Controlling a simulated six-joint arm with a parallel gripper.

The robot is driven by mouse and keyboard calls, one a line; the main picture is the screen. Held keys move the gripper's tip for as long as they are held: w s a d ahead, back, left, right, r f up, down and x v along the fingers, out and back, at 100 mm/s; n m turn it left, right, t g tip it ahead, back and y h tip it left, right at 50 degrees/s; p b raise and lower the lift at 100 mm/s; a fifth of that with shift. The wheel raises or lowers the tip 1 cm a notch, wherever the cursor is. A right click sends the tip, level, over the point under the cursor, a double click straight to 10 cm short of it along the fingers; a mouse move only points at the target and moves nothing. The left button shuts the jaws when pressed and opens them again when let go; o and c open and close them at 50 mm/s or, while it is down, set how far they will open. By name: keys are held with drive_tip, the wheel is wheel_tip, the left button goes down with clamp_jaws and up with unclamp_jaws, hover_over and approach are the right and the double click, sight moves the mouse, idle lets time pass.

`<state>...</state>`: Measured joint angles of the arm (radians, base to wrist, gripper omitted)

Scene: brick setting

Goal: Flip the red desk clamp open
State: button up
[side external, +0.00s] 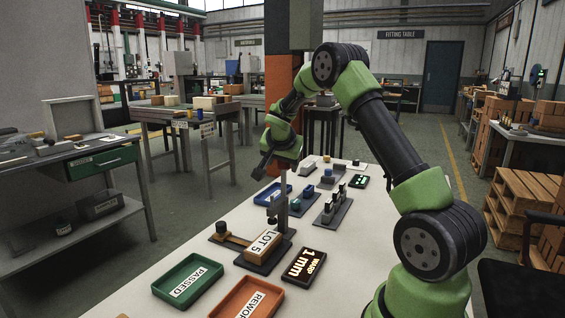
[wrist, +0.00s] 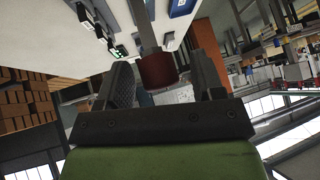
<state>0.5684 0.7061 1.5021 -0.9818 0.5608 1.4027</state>
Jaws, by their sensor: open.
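The desk clamp (side external: 282,200) stands on the workbench, with a grey upright lever rising from a dark base plate. Its dark red grip (wrist: 158,72) shows in the wrist view, on the end of the grey bar. A wooden block labelled LOT 5 (side external: 263,246) sits on the base plate under the clamp. My gripper (side external: 260,167) is at the top of the lever; its fingers (wrist: 163,62) are open on either side of the red grip. I cannot tell whether they touch it. The red grip is not clear in the side view.
A green PASSED tray (side external: 165,296), an orange REWORK tray (side external: 228,310) and a display reading 1 mm (side external: 304,267) lie at the front. A blue tray (side external: 264,198) and several small fixtures (side external: 333,208) stand behind on the white table.

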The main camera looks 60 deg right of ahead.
drive_tip(key=v, duration=0.9)
drive_tip(key=shift+a+r, duration=0.2)
drive_tip(key=shift+s, duration=0.1)
drive_tip(key=s+a+r+n+t+y, duration=0.1)
drive_tip(key=s+a+n+y, duration=0.3)
drive_tip(key=s+a, duration=0.5)
drive_tip(key=s+a+r+n+t+y, duration=0.2)
drive_tip(key=s+a+n+y, duration=0.3)
drive_tip(key=a, duration=1.2)
drive_tip(key=s+n+t, duration=0.1)
drive_tip(key=s+n, duration=0.2)
drive_tip(key=s, duration=0.1)
drive_tip(key=shift+r+n, duration=0.3)
